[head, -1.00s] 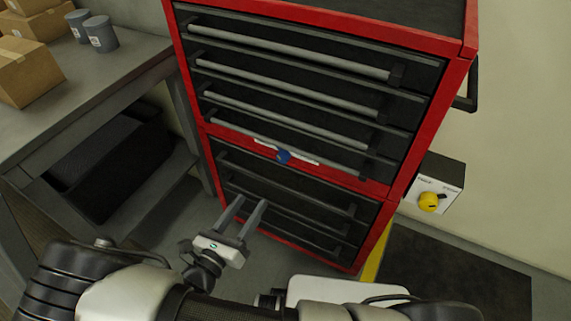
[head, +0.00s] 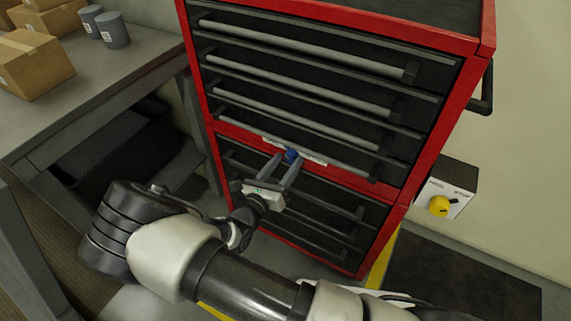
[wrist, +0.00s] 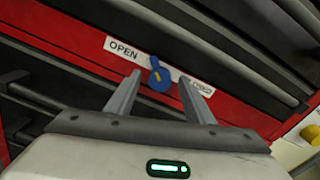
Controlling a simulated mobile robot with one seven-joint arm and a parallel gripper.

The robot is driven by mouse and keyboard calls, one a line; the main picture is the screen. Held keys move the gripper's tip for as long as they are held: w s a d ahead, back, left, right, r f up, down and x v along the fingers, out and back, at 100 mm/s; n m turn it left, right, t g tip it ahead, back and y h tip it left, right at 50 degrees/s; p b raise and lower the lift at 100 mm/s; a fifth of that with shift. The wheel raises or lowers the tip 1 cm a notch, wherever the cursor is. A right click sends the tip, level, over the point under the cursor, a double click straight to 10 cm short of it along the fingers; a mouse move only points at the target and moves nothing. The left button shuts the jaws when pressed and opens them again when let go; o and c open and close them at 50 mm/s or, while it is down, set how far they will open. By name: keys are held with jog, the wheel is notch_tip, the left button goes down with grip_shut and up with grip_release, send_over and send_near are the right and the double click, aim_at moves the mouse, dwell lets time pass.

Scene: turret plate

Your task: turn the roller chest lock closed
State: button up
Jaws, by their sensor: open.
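The roller chest (head: 405,195) is red with dark drawers and grey bar handles. Its lock is a blue knob (head: 292,155) on the red band between the upper and lower drawers. The knob also shows in the wrist view (wrist: 159,77), with a yellow mark on it. A white label (wrist: 123,49) reads OPEN at its left, and a second label at its right is partly covered by a finger. My gripper (head: 287,165) is open, with its fingertips close to the knob. In the wrist view the fingers (wrist: 160,88) stand either side of the knob's lower part; contact cannot be told.
A wall box with a yellow knob (head: 439,206) is right of the chest. A grey workbench (head: 130,75) with cardboard boxes (head: 35,62) and grey cups (head: 112,30) stands at the left. Drawer handles (head: 300,125) stick out above and below the lock. A dark mat (head: 460,270) lies at lower right.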

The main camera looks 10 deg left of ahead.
jog(key=shift+c, duration=0.3)
jog(key=c, duration=1)
jog(key=shift+m, duration=0.3)
jog(key=m, duration=0.3)
jog(key=shift+m+p, duration=0.3)
jog(key=shift+p, duration=0.05)
jog(key=m, duration=0.4)
jog(key=shift+d, duration=0.1)
jog(key=m, duration=0.5)
jog(key=shift+f, duration=0.15)
jog(key=shift+m+b, duration=0.5)
jog(key=shift+m, duration=1.9)
